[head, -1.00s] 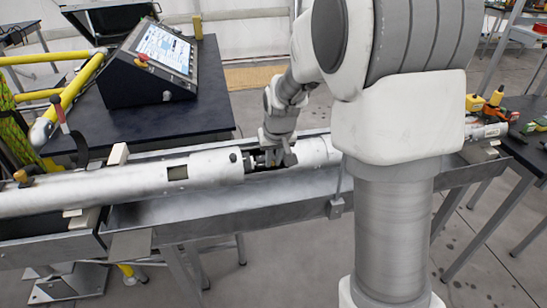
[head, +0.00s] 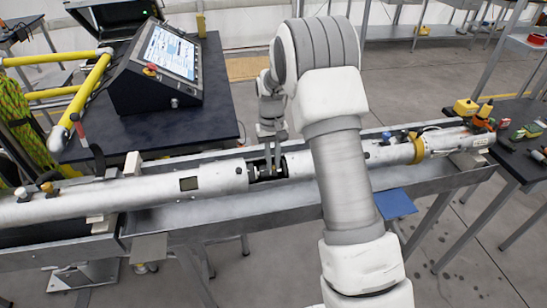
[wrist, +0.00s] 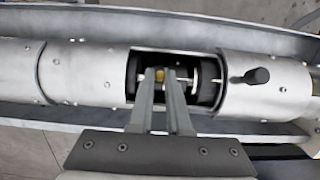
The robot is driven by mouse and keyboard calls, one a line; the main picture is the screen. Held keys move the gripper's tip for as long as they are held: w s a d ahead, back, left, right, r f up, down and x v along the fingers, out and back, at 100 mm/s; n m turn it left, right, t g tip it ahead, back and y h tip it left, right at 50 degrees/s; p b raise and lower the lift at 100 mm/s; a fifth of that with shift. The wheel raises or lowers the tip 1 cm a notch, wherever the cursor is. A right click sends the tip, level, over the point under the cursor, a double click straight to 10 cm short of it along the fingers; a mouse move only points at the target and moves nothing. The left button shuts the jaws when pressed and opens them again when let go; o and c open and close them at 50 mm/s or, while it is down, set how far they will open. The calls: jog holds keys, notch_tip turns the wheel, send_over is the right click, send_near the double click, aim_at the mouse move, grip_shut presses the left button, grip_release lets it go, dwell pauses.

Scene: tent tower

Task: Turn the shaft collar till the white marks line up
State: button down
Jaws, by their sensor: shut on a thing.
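A long white tube lies in a metal trough, with a cut-out opening that shows dark inner parts and a shiny shaft (wrist: 206,70). My gripper (head: 272,170) points down into this opening. In the wrist view its two grey fingers (wrist: 164,76) are close together inside the opening, shut on the shaft collar, with a small brass-coloured piece (wrist: 160,74) between the tips. The fingers hide much of the collar. A pale band shows right of the fingers, but I cannot tell whether it is a white mark or whether marks line up.
The tube (head: 150,190) runs along the trough (head: 200,218). Behind is a black table with a screen console (head: 160,65). A yellow ring (head: 416,148) circles the tube's right part.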

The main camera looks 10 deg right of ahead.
dwell(0.4)
jog(key=c, duration=0.9)
grip_release()
jog(key=shift+o, duration=0.2)
notch_tip(320, 180, up, 17)
jog(key=w, duration=0.2)
jog(key=shift+w+r, duration=0.15)
jog(key=shift+r, duration=0.05)
